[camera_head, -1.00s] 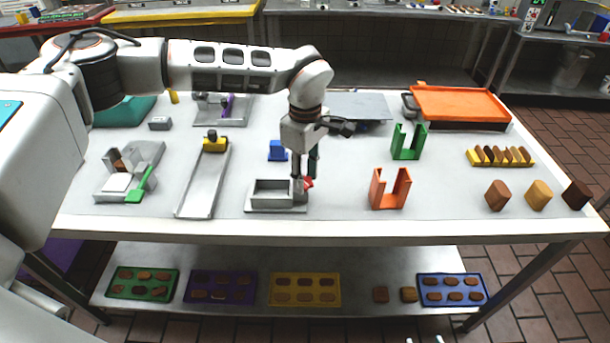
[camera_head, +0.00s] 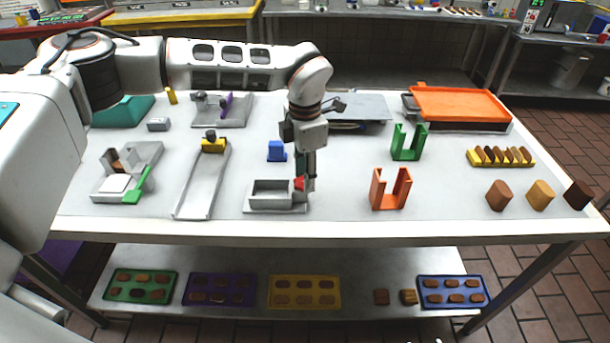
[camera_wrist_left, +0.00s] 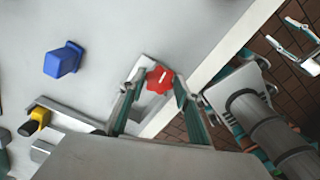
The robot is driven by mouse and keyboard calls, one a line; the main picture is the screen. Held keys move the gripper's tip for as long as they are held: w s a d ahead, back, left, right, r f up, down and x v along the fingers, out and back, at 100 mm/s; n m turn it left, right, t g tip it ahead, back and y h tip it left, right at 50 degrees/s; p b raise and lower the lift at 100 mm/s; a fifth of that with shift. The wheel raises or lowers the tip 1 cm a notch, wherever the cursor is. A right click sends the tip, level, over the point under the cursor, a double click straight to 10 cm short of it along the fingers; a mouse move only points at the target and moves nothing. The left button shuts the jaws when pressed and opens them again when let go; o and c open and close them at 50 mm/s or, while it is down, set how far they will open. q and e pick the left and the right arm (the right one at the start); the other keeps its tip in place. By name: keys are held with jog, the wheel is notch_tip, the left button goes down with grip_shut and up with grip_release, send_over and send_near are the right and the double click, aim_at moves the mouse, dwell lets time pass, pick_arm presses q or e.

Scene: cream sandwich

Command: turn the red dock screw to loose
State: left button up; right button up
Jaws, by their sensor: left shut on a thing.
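The red dock screw (camera_head: 299,184) sits at the right end of the grey dock (camera_head: 262,208) near the table's front edge. In the left wrist view the screw (camera_wrist_left: 160,79) is a red lobed knob with a pale line on its face. My left gripper (camera_head: 304,182) points down at it, and in the wrist view its two fingers (camera_wrist_left: 158,92) stand on either side of the knob. The fingers are shut on the screw. They partly hide the screw in the head view.
A blue block (camera_head: 277,151) stands behind the dock, also in the wrist view (camera_wrist_left: 63,60). An orange U-shaped holder (camera_head: 390,190) stands to the right, a green one (camera_head: 408,143) behind it. A long grey tray (camera_head: 200,190) lies left. The table between dock and orange holder is clear.

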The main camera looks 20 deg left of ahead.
pick_arm(q)
jog(key=n, duration=0.7)
jog(key=shift+w+a+b, duration=0.1)
jog(key=shift+b, duration=0.25)
jog(key=n, duration=0.4)
jog(key=shift+a, duration=0.1)
jog(key=shift+n+b, duration=0.3)
jog(key=shift+n, duration=1.6)
jog(key=o, duration=1.1)
notch_tip(320, 180, up, 12)
